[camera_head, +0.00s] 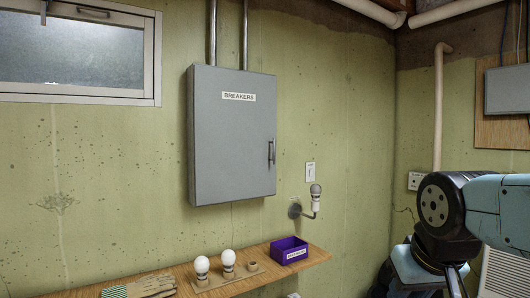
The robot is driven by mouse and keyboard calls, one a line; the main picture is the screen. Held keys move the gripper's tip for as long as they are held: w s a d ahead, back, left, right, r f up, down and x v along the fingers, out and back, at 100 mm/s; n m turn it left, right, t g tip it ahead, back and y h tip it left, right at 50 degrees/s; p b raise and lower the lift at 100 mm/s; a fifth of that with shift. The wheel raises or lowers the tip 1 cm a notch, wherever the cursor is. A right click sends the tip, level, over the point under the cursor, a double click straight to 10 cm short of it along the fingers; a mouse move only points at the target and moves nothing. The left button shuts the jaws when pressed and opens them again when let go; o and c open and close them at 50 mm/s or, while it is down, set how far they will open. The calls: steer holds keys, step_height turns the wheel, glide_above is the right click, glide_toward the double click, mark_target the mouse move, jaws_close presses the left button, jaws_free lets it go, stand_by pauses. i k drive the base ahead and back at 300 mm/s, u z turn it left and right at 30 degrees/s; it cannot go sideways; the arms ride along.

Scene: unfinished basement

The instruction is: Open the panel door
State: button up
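The panel door (237,150) is the front of a grey metal box on the green wall, labelled "BREAKERS". It looks shut, flush with the box. A metal handle (271,152) stands upright on its right edge. My arm shows at the right of the picture, to the right of the box and well apart from the handle. My gripper cannot be made out in this view.
A wooden shelf (190,272) runs below the box, with two white bulbs (214,264) in a wooden holder, gloves (140,287) and a purple box (289,250). A wall lamp (315,200) sticks out right of the box.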

mark_target(235, 111)
steer(key=z, duration=0.15)
steer(key=i, duration=0.9)
steer(key=u, duration=0.1)
